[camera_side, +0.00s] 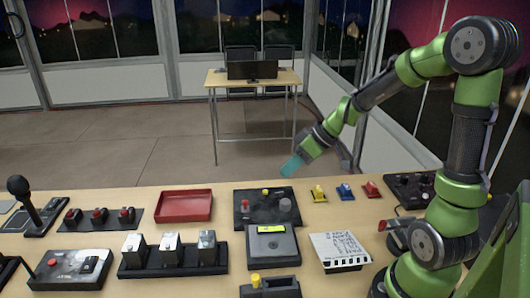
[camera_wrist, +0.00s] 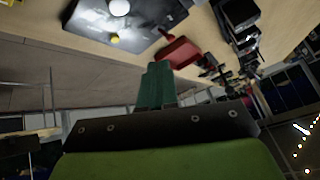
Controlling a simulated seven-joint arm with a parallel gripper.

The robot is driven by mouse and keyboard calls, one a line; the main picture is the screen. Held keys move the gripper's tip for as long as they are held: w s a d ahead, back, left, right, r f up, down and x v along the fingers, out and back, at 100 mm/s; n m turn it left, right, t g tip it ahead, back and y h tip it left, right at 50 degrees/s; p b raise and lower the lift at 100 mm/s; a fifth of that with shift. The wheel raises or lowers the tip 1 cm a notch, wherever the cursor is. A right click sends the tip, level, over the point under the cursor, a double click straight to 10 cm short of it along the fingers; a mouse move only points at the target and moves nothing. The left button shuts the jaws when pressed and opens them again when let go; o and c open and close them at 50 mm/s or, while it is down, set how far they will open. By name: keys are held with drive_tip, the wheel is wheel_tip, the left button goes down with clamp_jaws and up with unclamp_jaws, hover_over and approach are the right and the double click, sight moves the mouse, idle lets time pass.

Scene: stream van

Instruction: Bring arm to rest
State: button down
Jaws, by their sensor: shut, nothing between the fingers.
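My gripper (camera_side: 292,165) hangs at the end of my green arm, above the far edge of the table. Its teal fingers are shut with nothing between them. In the wrist view the fingers (camera_wrist: 156,86) show as one closed block at the centre. My gripper touches nothing. It is beyond and above the black panel (camera_side: 285,217) with red, yellow and grey knobs.
The wooden table (camera_side: 215,197) holds a red tray (camera_side: 184,205), a microphone (camera_side: 24,195), a switch row (camera_side: 170,255), a grey box with a yellow display (camera_side: 271,246) and small coloured switches (camera_side: 345,191). A desk (camera_side: 220,79) with a monitor stands behind on open floor.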

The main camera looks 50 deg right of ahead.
idle(0.3)
drive_tip(key=s+a+r+m+h, duration=0.2)
drive_tip(key=s+a+r+m, duration=0.4)
drive_tip(key=s+a+r, duration=0.3)
drive_tip(key=s+a, duration=0.1)
drive_tip(key=s, duration=0.3)
drive_tip(key=shift+a+r+m+t, duration=0.3)
drive_tip(key=shift+a+r+t, duration=0.05)
drive_tip(key=shift+r+t, duration=0.05)
idle(0.4)
